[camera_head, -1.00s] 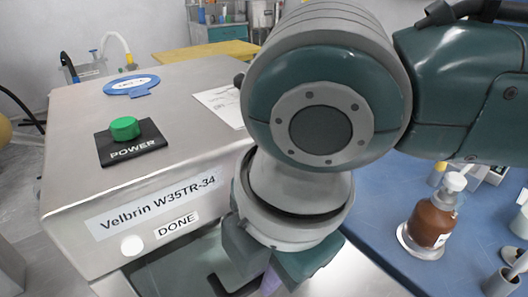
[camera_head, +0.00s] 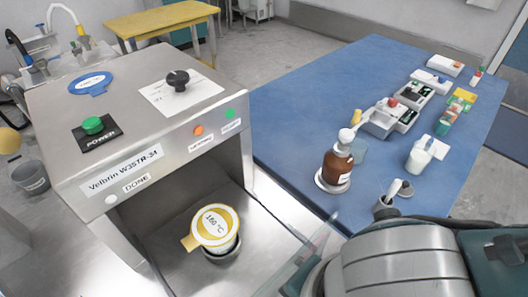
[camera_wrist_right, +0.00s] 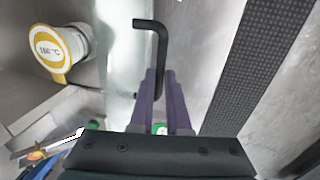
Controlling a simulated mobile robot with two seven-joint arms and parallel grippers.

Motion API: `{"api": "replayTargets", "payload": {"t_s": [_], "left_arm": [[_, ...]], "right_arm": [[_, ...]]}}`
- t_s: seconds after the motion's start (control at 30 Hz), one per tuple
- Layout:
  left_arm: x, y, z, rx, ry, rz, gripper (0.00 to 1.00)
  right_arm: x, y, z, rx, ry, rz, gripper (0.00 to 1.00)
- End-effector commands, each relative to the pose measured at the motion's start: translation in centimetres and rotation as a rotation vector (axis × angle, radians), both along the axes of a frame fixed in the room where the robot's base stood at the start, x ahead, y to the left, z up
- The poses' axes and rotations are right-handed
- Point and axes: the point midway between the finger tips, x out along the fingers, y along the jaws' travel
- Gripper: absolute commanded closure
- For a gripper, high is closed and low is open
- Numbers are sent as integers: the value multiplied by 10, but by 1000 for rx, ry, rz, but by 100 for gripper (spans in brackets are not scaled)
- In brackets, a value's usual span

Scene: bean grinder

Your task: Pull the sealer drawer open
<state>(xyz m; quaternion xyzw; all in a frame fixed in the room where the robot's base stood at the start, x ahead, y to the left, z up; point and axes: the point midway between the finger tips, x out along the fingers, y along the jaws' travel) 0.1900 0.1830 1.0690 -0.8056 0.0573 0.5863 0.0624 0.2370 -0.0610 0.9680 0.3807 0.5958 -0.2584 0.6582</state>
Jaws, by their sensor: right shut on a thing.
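The sealer (camera_head: 125,115) is a grey metal box labelled "Velbrin W35TR-34" at the left of the head view. Its drawer (camera_head: 275,216) extends out of the open front. A cup with a yellow-rimmed lid marked 180 °C (camera_head: 214,226) sits in the drawer; it also shows in the right wrist view (camera_wrist_right: 50,47). The drawer has a clear front panel (camera_head: 318,240). My right gripper (camera_wrist_right: 160,78) is shut on the bent black drawer handle (camera_wrist_right: 160,40) in the right wrist view. In the head view its fingers are hidden or cut off. My left gripper is not in view.
A blue table (camera_head: 300,95) stands to the right, with a brown pump bottle (camera_head: 338,165) near its left edge. A white bottle (camera_head: 420,155) and several small devices stand farther right. The sealer top has a green power button (camera_head: 92,125) and a black knob (camera_head: 178,80).

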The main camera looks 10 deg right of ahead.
Motion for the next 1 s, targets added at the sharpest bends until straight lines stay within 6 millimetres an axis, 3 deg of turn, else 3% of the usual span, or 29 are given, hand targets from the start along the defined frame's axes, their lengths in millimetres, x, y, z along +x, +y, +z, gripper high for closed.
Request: {"api": "replayTargets", "payload": {"t_s": [0.53,0.57,0.8,1.0], "left_arm": [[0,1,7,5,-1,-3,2],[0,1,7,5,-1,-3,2],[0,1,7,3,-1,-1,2],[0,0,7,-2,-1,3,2]], "right_arm": [[-9,-6,0,3,-1,1,100],[-8,-6,0,3,-1,1,84],[-8,-6,0,2,-1,0,57],[-8,-6,0,1,-2,0,55]]}}
